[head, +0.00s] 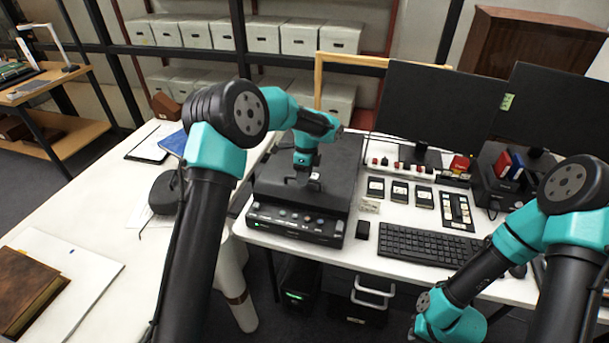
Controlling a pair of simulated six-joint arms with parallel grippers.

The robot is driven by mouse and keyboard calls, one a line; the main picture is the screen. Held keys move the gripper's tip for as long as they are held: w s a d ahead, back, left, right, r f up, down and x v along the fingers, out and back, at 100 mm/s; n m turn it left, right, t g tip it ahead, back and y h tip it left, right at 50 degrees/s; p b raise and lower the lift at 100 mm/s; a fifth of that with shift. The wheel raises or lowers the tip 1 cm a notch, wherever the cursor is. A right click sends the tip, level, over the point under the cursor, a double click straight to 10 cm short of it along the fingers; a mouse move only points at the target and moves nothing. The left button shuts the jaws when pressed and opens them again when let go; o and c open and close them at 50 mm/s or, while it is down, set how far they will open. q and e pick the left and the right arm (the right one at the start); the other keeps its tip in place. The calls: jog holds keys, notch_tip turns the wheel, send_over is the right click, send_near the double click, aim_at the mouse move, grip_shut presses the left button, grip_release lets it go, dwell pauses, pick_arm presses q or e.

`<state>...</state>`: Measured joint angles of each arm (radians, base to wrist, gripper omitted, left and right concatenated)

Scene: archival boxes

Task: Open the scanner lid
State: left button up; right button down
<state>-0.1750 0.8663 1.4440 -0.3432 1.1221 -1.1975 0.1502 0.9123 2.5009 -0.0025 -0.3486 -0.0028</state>
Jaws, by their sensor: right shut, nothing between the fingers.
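The scanner (292,220) is a black box with a row of buttons along its front, standing on the white desk. Its dark flat lid (342,165) lies down over the body and looks closed. My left gripper (314,182) points down at the lid's front part, at or just above the surface; contact is not clear. Its fingers are small and dark against the lid, so their opening cannot be made out. My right gripper (411,334) is low at the bottom edge, away from the scanner, shut and empty.
A keyboard (425,244), a black mouse-sized block (362,230) and small dark cards (400,191) lie right of the scanner. Two monitors (435,105) stand behind. A brown book (28,288) lies on the left table. White boxes (262,37) fill the back shelves.

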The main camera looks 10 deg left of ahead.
pick_arm(q)
grip_shut()
dwell(0.3)
